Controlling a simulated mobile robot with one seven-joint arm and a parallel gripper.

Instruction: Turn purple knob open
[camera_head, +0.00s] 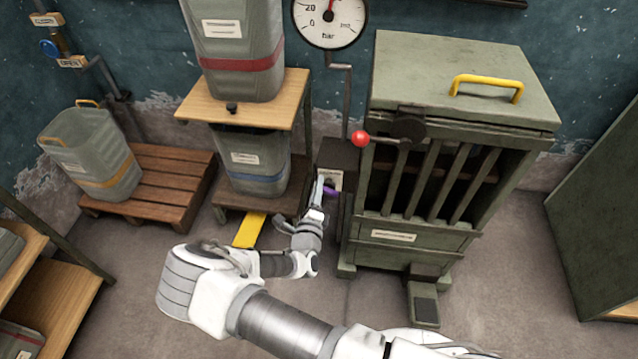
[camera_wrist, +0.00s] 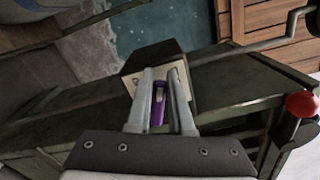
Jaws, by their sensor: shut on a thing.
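The purple knob (camera_wrist: 158,103) sits on a light plate (camera_wrist: 177,78) on the face of a dark box (camera_wrist: 153,56) in the wrist view. In the head view the knob (camera_head: 330,190) is a small purple patch, partly hidden by my gripper (camera_head: 320,187). In the wrist view my gripper (camera_wrist: 160,100) has its two fingers on either side of the knob, shut on it. The knob's far end and exact contact with the fingers are partly hidden.
A green slatted cabinet (camera_head: 480,84) with a red-ball lever (camera_head: 360,139) stands right of my gripper. A wooden stand (camera_head: 190,109) with bins is to the left. A pressure gauge (camera_head: 330,20) hangs above. Floor at right front is clear.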

